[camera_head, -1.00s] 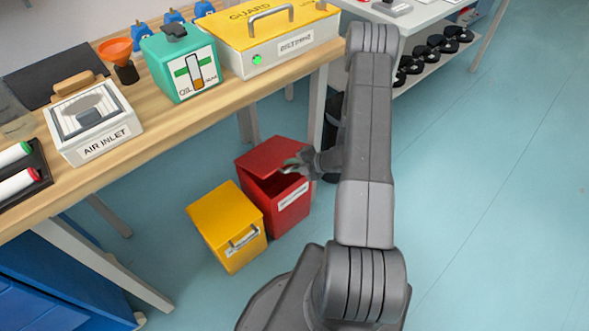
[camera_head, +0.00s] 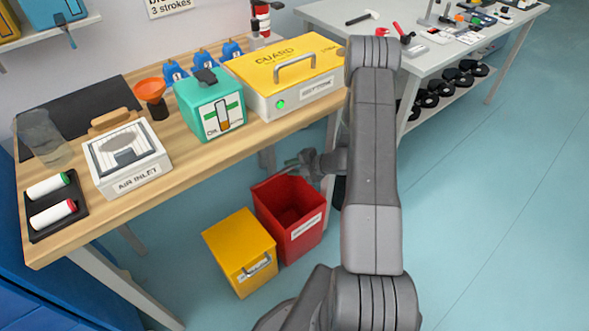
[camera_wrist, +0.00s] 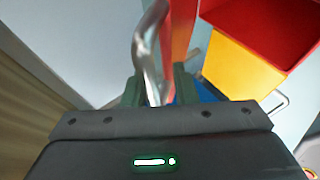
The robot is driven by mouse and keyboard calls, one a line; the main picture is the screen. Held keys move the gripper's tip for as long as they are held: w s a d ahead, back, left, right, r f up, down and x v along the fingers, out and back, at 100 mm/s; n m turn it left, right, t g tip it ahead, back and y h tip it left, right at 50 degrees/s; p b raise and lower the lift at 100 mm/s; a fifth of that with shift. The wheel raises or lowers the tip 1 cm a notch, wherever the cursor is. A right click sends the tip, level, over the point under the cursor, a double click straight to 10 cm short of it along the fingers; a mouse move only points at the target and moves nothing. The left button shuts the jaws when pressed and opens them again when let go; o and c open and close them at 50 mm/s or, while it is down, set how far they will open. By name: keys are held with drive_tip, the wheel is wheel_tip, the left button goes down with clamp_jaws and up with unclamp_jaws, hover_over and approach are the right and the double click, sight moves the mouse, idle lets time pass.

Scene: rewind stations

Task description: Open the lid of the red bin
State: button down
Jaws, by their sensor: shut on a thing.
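The red bin (camera_head: 306,241) stands on the floor under the wooden bench's right end. Its mouth is uncovered and its dark red inside shows in the head view. Its lid is swung up and seen nearly edge-on in the wrist view (camera_wrist: 180,32). My gripper (camera_head: 293,163) is above the bin's back edge. In the wrist view my gripper (camera_wrist: 158,92) is shut on the metal lid handle (camera_wrist: 148,45), which passes between the two fingers. The bin body also shows at the upper right of the wrist view (camera_wrist: 270,25).
A yellow bin (camera_head: 238,250) with its lid down stands close left of the red bin. The wooden bench (camera_head: 190,160) overhangs behind, with a teal oil box (camera_head: 209,107) and a yellow-topped guard box (camera_head: 290,70) on it. Floor to the right is clear.

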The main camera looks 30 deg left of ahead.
drive_tip(key=shift+w+a, duration=0.1)
drive_tip(key=c, duration=1.5)
unclamp_jaws()
drive_tip(key=shift+a, duration=0.1)
drive_tip(key=shift+o, duration=0.2)
drive_tip(key=v, duration=1.3)
drive_tip(key=shift+d+r+p, duration=0.2)
drive_tip(key=shift+d+p, duration=0.2)
drive_tip(key=shift+p, duration=0.05)
